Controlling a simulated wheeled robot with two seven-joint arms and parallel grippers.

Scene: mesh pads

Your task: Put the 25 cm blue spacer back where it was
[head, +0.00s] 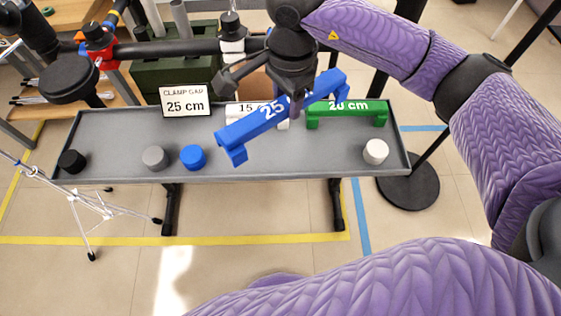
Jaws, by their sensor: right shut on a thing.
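The blue 25 cm spacer (258,124) is a long bar with a short leg at each end. My right gripper (296,102) is shut on it near its middle and holds it tilted, its right end higher in the picture, in front of the other spacers. The white 15 cm spacer (240,108) is partly hidden behind it. The green 20 cm spacer (347,115) stands on the grey tray table (300,160) to the right. A sign (187,101) reads "CLAMP GAP 25 cm". My left gripper cannot be made out.
Black (72,161), grey (155,158), blue (193,157) and white (376,151) round pieces stand along the table's front. The table's middle front is clear. A dark green crate (170,75) stands behind, and a thin metal stand (90,205) at the left.

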